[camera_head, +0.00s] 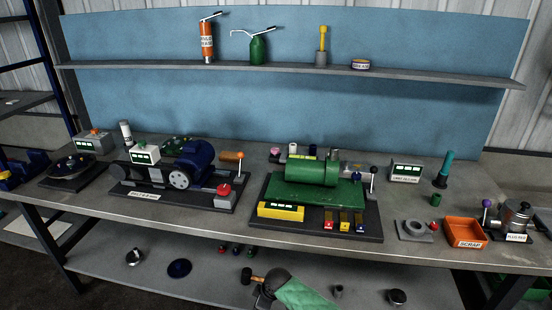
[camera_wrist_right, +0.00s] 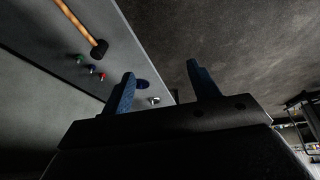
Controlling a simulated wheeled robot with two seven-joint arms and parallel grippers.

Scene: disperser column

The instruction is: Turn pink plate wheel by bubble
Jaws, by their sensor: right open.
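I cannot make out a pink plate wheel or a bubble for certain in the head view. A small pink piece (camera_head: 275,151) shows behind the green machine (camera_head: 312,172), too small to identify. A dark round plate (camera_head: 72,165) lies on a base at the far left of the bench. My right gripper (camera_wrist_right: 163,85) shows in the right wrist view with its two blue fingers spread and nothing between them, by the lower shelf edge. My left gripper is in neither view.
The bench (camera_head: 135,205) carries a blue motor (camera_head: 193,160), an orange scrap tray (camera_head: 466,232) and a metal pot (camera_head: 517,215). The lower shelf holds a mallet (camera_wrist_right: 97,47), small coloured knobs and a blue disc (camera_head: 179,268). A grey-green shape (camera_head: 300,294) at the bottom is unclear.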

